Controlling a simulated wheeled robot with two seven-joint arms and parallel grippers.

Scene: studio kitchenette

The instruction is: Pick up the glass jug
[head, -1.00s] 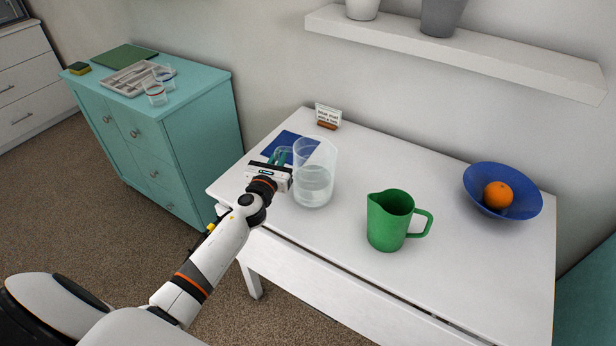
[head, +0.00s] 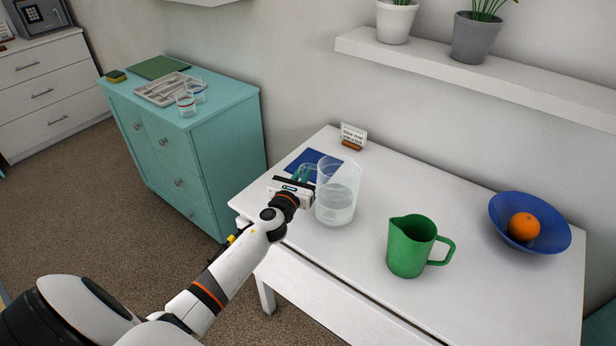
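The clear glass jug (head: 337,202) stands upright on the white table, partly filled with what looks like water. Its handle (head: 308,168) is on the left side, towards my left gripper. My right gripper is out of view.
A green pitcher (head: 408,250) stands to the right of the jug. A blue bowl (head: 551,242) with an orange (head: 524,227) is further right. A wall shelf (head: 480,77) runs above.

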